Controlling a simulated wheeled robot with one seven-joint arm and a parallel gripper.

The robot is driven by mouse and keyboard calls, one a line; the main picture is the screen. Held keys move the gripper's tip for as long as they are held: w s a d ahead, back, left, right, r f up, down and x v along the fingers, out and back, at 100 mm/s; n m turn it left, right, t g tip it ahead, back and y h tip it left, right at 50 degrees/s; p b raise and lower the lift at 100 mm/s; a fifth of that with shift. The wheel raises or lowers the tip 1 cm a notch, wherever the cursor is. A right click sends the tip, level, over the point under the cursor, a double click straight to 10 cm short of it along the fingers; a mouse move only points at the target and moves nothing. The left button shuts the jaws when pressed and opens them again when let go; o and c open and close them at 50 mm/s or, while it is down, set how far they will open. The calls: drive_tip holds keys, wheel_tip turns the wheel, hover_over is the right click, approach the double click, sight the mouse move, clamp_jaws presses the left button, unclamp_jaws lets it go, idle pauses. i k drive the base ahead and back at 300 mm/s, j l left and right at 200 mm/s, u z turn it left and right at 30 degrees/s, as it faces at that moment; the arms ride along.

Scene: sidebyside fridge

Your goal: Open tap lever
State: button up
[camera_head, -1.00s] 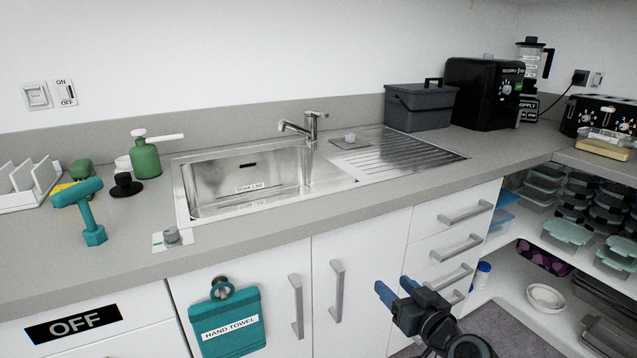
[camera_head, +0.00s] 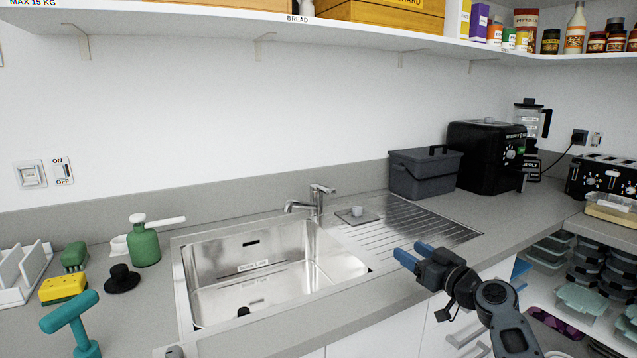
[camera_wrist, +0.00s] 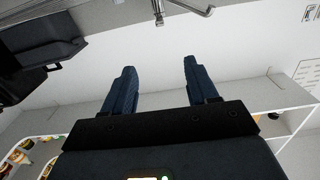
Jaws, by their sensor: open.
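The chrome tap (camera_head: 317,204) stands upright at the back right of the steel sink (camera_head: 190,300). Its spout reaches left over the basin. Its short lever (camera_head: 324,188) sits on top and points right. My gripper (camera_head: 413,252) is open and empty, in front of the drainer, to the right of and nearer than the tap, clearly apart from it. In the wrist view, both blue fingers of my gripper (camera_wrist: 160,78) are spread with nothing between them. Part of the tap (camera_wrist: 188,8) shows at the top edge there, beyond the fingertips.
A dark grey bin (camera_head: 425,180) and black machine (camera_head: 485,158) stand behind. A green bottle (camera_head: 144,245) and sponges are left of the sink. A shelf (camera_head: 350,42) runs overhead.

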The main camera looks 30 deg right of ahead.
sight(329, 191)
drive_tip(key=i, duration=1.2)
